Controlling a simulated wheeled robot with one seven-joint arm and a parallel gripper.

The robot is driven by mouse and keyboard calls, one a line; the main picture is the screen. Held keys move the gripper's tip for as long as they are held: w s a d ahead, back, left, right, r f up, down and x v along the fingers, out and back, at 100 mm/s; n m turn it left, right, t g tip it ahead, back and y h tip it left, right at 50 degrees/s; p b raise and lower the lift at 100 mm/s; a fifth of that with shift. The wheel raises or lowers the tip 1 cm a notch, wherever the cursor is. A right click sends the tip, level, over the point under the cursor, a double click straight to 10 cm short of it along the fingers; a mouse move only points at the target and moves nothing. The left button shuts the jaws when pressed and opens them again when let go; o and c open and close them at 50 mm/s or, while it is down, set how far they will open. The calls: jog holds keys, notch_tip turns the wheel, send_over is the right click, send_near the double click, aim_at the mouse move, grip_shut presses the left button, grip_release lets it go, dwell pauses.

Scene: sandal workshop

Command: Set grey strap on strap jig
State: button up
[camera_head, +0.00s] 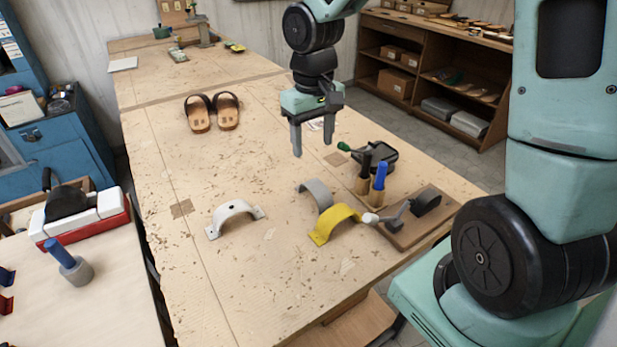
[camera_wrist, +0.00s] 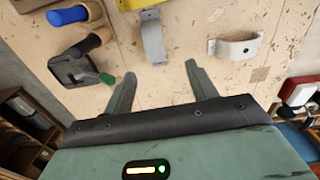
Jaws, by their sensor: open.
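The grey strap (camera_head: 316,194) is a curved band standing as an arch on the workbench, just behind the yellow strap (camera_head: 335,222). In the wrist view the grey strap (camera_wrist: 153,40) lies just beyond the fingertips, roughly in line with the gap between them. My gripper (camera_head: 312,149) is open and empty, pointing down above the bench behind the grey strap. It shows in the wrist view (camera_wrist: 160,70) with both fingers apart. A wooden board with a black rounded form (camera_head: 426,203), which looks like the strap jig, sits at the bench's right edge.
A white strap (camera_head: 235,214) stands to the left. Sandals (camera_head: 212,112) lie farther back. The left bench area is mostly clear.

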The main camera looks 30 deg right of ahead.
jog(key=s+a+r+n, duration=0.1)
jog(key=s+a+n, duration=0.6)
jog(key=s+a, duration=1)
jog(key=s, duration=0.4)
jog(key=shift+s+a+n+y, duration=0.15)
jog(key=shift+n+y, duration=0.15)
jog(key=shift+o, duration=0.5)
